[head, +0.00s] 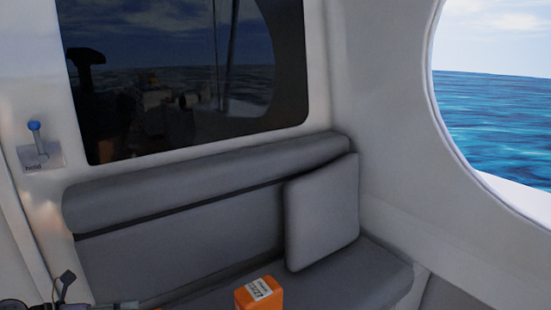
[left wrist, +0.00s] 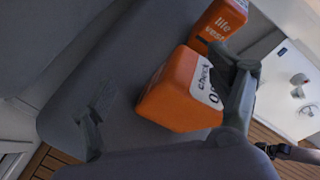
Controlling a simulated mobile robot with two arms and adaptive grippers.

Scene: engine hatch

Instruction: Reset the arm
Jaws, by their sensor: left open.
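My left gripper (left wrist: 160,80) is open in the left wrist view, its two dark fingers spread wide. An orange box with a white label reading "check" (left wrist: 178,100) shows between the fingers, beyond them; I cannot tell how far off it is, and the right finger covers part of its label. No grip on it shows. In the head view a small dark part at the lower left edge (head: 64,284) may belong to my left gripper. My right gripper is in neither view.
A grey bench seat (head: 330,282) with a cushion (head: 321,212) fills the head view's middle. An orange box (head: 259,293) stands on it. A "life vest" box (left wrist: 218,22) is in the wrist view.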

